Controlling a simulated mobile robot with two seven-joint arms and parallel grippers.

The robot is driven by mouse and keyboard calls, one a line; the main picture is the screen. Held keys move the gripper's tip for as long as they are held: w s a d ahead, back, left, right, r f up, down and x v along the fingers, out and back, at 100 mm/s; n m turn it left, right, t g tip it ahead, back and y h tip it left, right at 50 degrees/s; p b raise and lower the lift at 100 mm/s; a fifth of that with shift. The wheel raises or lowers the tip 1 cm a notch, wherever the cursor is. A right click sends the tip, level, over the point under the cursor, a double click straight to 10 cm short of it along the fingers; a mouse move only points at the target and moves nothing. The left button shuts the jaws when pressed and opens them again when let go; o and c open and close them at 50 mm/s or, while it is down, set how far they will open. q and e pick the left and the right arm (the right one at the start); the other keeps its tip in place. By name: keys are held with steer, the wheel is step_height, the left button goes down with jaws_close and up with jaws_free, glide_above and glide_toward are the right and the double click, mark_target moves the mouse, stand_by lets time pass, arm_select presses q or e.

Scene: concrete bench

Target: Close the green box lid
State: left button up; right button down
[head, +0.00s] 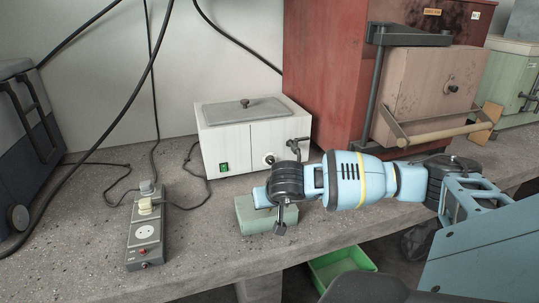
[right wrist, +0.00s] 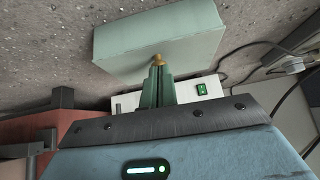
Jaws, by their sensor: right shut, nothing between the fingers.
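A small pale green box (head: 252,223) sits near the front edge of the bench, partly covered by my right arm. It also shows in the right wrist view (right wrist: 205,40), where I see plain green faces and no open gap; much of the lid is hidden in the head view. My right gripper is over the box in the head view, its fingertips hidden there. In the right wrist view its green fingers (right wrist: 157,72) are shut and empty, with the tips at or very near a small brass-coloured knob (right wrist: 158,60) by the box's edge. My left gripper is out of view.
A white water bath (head: 240,140) stands behind the box, and a power strip (head: 146,232) with cables lies to its left. A red cabinet (head: 318,70) stands at the back right. A green bin (head: 340,265) is below the bench edge.

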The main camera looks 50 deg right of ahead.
steer(key=shift+s+a+f, duration=0.1)
steer(key=shift+s+f, duration=0.1)
steer(key=shift+f, duration=0.3)
steer(key=shift+s+a+f, duration=0.1)
steer(key=shift+s+f, duration=0.1)
steer(key=shift+f, duration=0.3)
steer(key=shift+r, duration=0.2)
steer(key=r+p, duration=0.1)
steer(key=r, duration=0.1)
steer(key=r+p, duration=0.1)
steer(key=r, duration=0.1)
steer(key=w+r+p, duration=0.1)
steer(key=r, duration=0.1)
steer(key=shift+w+d, duration=0.1)
steer(key=shift+d, duration=0.25)
steer(key=s+a+f+b, duration=0.1)
steer(key=s+a+f, duration=0.2)
steer(key=s+a, duration=0.2)
steer(key=s, duration=0.3)
steer(key=shift+a+b, duration=0.25)
steer(key=shift+b, duration=0.15)
steer(key=shift+s+f, duration=0.1)
steer(key=shift+f, duration=0.05)
